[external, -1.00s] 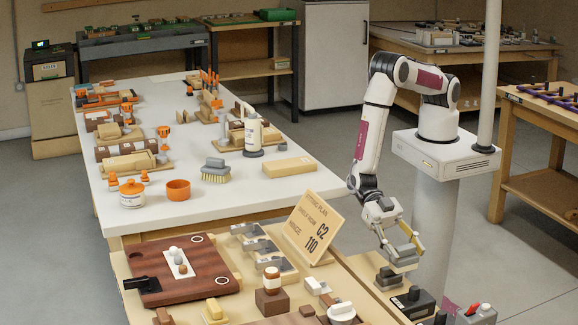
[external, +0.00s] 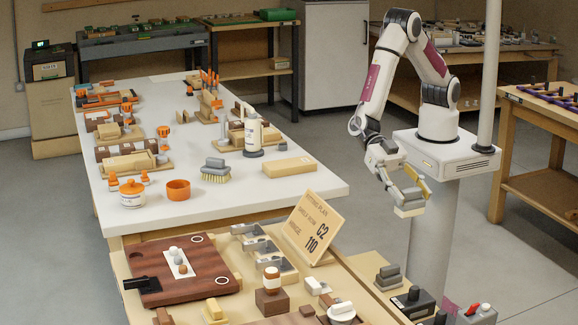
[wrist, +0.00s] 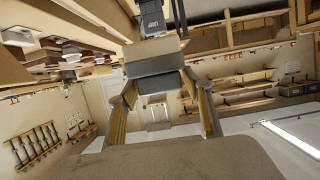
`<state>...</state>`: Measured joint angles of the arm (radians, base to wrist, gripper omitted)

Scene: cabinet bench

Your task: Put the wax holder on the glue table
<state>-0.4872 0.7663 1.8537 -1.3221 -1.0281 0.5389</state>
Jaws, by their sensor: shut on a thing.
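My gripper (external: 408,188) is shut on a pale beige block with a grey part, which I take to be the wax holder (external: 408,210). The gripper hangs in the air at the right, above the front bench and clear of it. In the wrist view a broad tan surface of the held block (wrist: 185,160) fills the bottom, with the fingers at its sides. The long white-topped table (external: 250,205), carrying a glue bottle (external: 253,135) and orange pots, looks like the glue table. It lies to the left of my gripper.
An upright sign (external: 312,228) stands on the front bench. A grey block (external: 388,275) and black boxes sit at that bench's right.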

